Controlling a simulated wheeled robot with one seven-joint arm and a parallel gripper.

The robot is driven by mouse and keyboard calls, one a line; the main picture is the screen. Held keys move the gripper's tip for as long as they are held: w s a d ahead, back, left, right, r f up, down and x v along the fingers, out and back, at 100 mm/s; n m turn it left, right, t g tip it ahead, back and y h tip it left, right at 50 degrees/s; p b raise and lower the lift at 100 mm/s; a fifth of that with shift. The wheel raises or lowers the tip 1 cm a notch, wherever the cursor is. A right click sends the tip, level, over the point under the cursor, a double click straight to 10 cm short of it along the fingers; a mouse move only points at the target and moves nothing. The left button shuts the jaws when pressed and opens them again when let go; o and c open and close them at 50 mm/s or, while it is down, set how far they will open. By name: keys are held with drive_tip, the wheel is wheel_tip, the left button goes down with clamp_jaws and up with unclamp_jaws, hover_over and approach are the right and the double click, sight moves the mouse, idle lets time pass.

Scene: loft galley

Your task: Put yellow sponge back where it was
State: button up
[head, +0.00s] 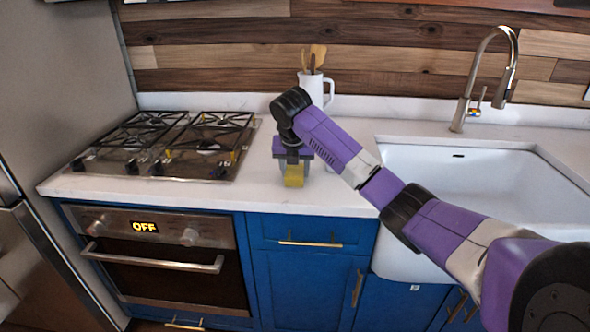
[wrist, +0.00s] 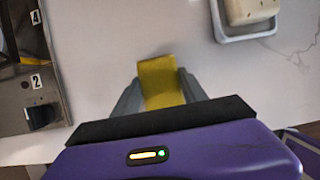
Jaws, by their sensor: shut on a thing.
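The yellow sponge (head: 293,176) is between the fingers of my gripper (head: 291,168), over the white counter between the stove and the sink. In the wrist view the sponge (wrist: 160,80) sticks out past the grey fingers, which press on its two sides. My gripper (wrist: 160,96) is shut on it and points down. Whether the sponge touches the counter or hangs just above it, I cannot tell.
A gas stove (head: 165,145) lies to the left and a white sink (head: 470,180) with a faucet to the right. A white utensil crock (head: 315,88) stands behind. A small dish (wrist: 246,30) holding a beige block shows in the wrist view. The front counter is clear.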

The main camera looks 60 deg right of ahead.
drive_tip(key=o, duration=1.2)
